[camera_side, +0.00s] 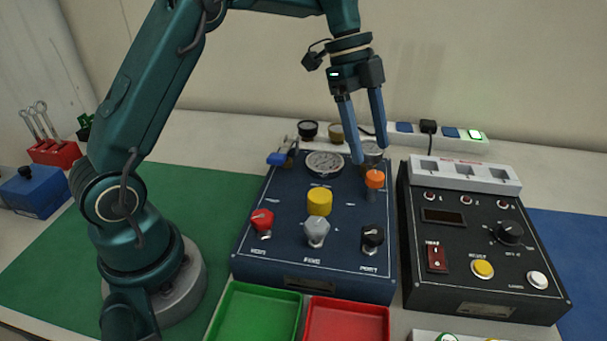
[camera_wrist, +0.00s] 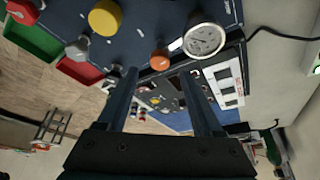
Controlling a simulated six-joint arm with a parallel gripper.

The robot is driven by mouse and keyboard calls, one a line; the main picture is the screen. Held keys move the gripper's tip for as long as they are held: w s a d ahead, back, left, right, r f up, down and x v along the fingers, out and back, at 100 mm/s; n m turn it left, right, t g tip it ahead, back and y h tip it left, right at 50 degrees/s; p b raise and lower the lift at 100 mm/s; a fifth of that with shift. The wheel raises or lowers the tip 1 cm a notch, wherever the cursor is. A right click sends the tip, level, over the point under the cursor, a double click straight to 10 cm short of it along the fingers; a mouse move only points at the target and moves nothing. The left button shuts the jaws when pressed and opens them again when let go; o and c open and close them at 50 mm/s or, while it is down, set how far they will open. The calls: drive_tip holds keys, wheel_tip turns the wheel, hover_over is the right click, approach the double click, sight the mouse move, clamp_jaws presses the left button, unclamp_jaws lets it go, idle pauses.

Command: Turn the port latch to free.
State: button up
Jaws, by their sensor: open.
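The port latch is likely the black knob (camera_side: 372,238) above the word PORT, at the front right of the blue panel (camera_side: 268,235) in the side view. Its small pointer cannot be read clearly. I cannot make it out surely in the wrist view. My gripper (camera_side: 369,153) is open and empty, fingers pointing down above the back right of the panel. It is above and behind the black knob, apart from it. In the wrist view my gripper (camera_wrist: 160,72) has an orange knob (camera_wrist: 160,59) showing between its fingertips.
The orange knob (camera_side: 375,179) stands just below my fingertips. A yellow knob (camera_side: 319,202), grey knob (camera_side: 316,232) and red knob (camera_side: 262,221) share the panel. A black instrument box (camera_side: 420,292) stands right. Green (camera_side: 233,312) and red (camera_side: 347,302) trays lie in front.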

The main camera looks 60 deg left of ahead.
sight(375, 174)
drive_tip(key=shift+x, duration=2.45)
clamp_jaws()
